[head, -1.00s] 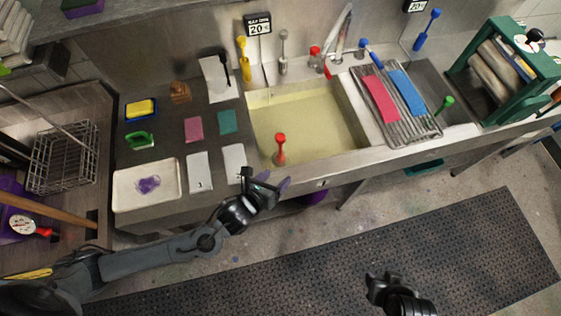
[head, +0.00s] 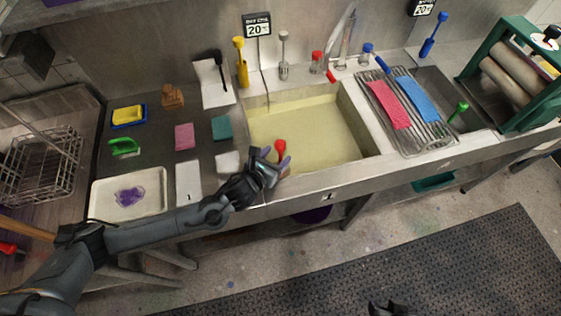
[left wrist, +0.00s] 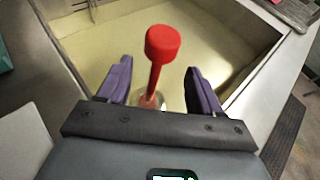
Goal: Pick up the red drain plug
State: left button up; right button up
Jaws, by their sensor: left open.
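The red drain plug (head: 281,146) stands upright at the near edge of the sink, its lower part partly hidden by my left gripper (head: 276,158). In the left wrist view the plug's round red head (left wrist: 163,42) and thin stem show between the two purple fingers of my left gripper (left wrist: 160,75). The fingers are apart, one on each side of the stem, with visible gaps; the plug's base is partly hidden by the gripper body. My right gripper (head: 388,308) shows only in part at the bottom edge of the head view.
The sink (head: 374,148) holds yellowish liquid. A drying rack (head: 442,144) with pink and blue cloths is to its right. A white tray (head: 161,180) and several cloth swatches lie on the left counter. Several coloured-handled tools stand behind the sink.

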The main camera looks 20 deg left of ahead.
pick_arm(q)
jog(key=shift+r+x, duration=0.15)
jog(key=shift+x, duration=1.25)
jog(key=shift+r+x, duration=0.1)
jog(key=shift+x, duration=1.3)
jog(key=shift+w+a, duration=0.15)
jog(key=shift+c, duration=0.4)
grip_shut()
